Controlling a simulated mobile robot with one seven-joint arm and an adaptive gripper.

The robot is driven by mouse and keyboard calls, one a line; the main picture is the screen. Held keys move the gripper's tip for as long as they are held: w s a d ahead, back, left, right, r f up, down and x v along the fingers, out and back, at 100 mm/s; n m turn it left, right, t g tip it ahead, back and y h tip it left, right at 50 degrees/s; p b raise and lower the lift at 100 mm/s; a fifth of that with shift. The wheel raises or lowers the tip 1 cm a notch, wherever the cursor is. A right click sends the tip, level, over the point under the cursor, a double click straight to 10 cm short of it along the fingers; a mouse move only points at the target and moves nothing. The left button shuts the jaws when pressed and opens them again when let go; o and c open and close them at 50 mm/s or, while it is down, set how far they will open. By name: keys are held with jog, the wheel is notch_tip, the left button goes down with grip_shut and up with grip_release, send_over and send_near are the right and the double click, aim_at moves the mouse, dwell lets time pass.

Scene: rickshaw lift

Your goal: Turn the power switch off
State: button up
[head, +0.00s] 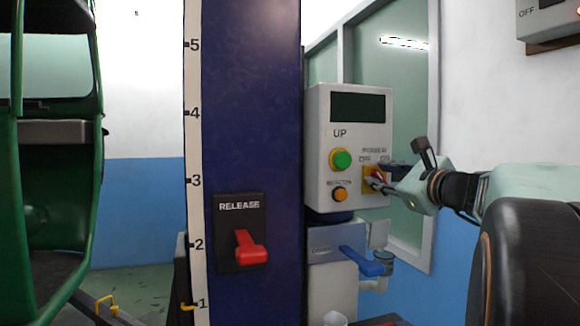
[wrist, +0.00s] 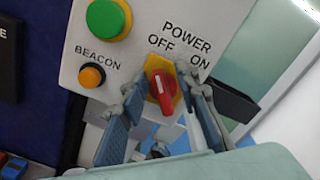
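The power switch is a red rotary knob (wrist: 161,91) on a yellow plate, below the printed words POWER, OFF and ON. In the wrist view its pale mark runs roughly up and down, tilted slightly left at the top; I cannot tell for sure which label it points to. My gripper (wrist: 168,92) is open, with one finger on each side of the knob and gaps visible between. In the head view my gripper (head: 374,181) reaches in from the right to the grey control box (head: 318,150) and partly hides the knob.
A green UP button (head: 340,159) and an orange BEACON button (head: 340,194) sit left of the switch. A blue lever (head: 362,261) is below the box. A red RELEASE lever (head: 249,247) is on the blue column (head: 250,120). A green rickshaw (head: 85,190) stands at left.

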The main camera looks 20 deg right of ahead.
notch_tip(320, 180, up, 10)
jog(key=shift+f, duration=0.1)
dwell(0.4)
